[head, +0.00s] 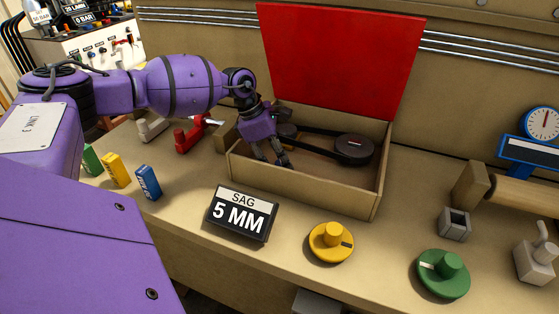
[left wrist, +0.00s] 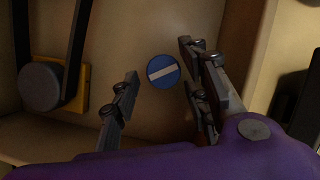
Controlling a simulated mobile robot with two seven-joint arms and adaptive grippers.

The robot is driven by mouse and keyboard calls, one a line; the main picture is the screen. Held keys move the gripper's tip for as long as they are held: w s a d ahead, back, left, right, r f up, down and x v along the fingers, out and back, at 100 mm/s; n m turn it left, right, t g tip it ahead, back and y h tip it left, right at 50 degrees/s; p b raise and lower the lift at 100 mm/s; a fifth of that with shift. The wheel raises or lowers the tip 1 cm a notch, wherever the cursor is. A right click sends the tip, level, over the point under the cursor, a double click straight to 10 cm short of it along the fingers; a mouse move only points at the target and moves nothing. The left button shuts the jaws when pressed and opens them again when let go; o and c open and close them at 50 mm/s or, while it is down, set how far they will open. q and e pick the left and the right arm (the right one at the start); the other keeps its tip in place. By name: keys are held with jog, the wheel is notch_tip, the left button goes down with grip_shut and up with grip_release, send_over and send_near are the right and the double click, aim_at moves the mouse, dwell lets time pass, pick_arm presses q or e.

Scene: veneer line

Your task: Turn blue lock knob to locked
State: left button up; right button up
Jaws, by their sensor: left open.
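The blue lock knob (left wrist: 163,71) shows in the left wrist view as a round blue disc with a white bar. The bar slants slightly, its right end higher in that picture. My left gripper (head: 272,156) reaches into the wooden box (head: 300,190) at its left end, fingers pointing down. In the left wrist view its open fingers (left wrist: 159,62) lie on either side of the knob, apart from it, with nothing between them but the view of the knob. The knob is hidden in the head view. My right gripper is not in view.
The red lid (head: 340,55) stands open behind the box. A dark pulley (head: 354,149) and belt are inside, beside my gripper. A sag sign (head: 242,213), yellow knob (head: 331,242) and green knob (head: 443,273) stand in front. A red-handled lever (head: 190,137) is left of the box.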

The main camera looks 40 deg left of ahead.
pick_arm(q)
jog(key=shift+w+d+f, duration=0.15)
jog(key=shift+d+f, duration=0.1)
jog(key=shift+f, duration=0.35)
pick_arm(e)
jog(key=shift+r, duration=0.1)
